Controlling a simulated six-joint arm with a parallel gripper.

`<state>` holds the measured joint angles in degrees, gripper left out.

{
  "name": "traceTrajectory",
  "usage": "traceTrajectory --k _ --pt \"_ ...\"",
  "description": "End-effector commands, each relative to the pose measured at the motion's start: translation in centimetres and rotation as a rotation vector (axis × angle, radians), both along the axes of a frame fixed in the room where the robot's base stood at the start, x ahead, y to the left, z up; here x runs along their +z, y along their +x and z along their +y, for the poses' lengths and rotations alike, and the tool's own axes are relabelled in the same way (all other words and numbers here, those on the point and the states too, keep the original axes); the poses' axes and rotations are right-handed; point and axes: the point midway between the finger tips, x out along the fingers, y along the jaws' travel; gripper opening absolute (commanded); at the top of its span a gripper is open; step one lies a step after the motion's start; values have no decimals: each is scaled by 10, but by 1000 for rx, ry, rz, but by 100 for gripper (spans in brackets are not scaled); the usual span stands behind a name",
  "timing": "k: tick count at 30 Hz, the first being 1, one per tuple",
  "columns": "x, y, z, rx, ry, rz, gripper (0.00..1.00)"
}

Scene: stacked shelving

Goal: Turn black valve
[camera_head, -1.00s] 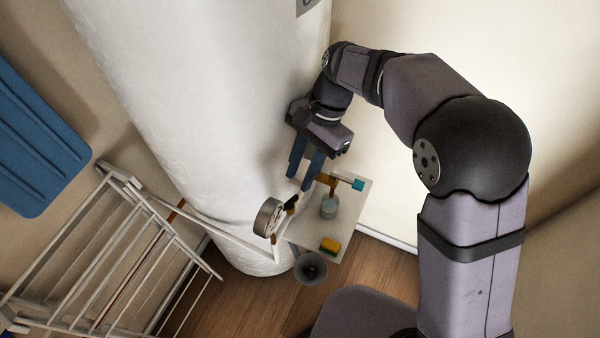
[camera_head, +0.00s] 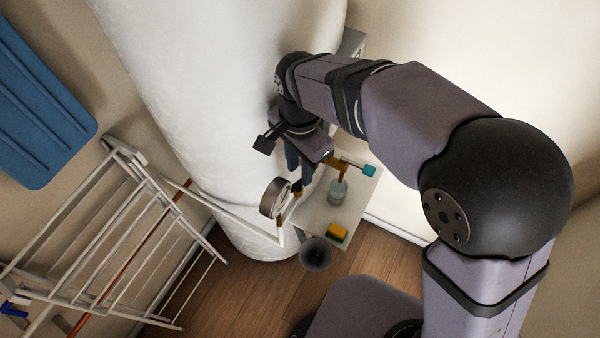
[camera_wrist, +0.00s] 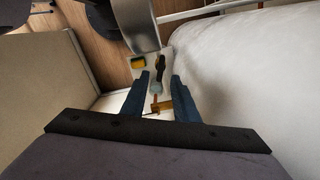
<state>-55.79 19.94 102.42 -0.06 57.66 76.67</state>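The black valve (camera_head: 297,187) sits beside the round gauge (camera_head: 275,197), just below my fingers in the head view. It also shows as a small dark handle in the wrist view (camera_wrist: 160,62), beyond my fingertips and roughly between them. My gripper (camera_head: 299,174) points down at the pipework and partly hides the area around the valve. In the wrist view my gripper (camera_wrist: 160,82) has its two blue fingers spread apart with nothing held between them. I cannot tell the exact gap between the fingertips and the valve.
The white tank (camera_head: 190,90) stands directly beside my gripper. A white drying rack (camera_head: 130,240) stands left.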

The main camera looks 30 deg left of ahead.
Motion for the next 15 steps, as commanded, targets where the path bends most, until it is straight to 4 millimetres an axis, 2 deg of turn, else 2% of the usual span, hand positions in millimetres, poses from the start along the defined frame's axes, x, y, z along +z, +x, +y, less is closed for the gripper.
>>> traceTrajectory --k 7,15 --pt "-29 0 -1 0 -2 2 27" --pt "-40 0 0 0 0 1 27"
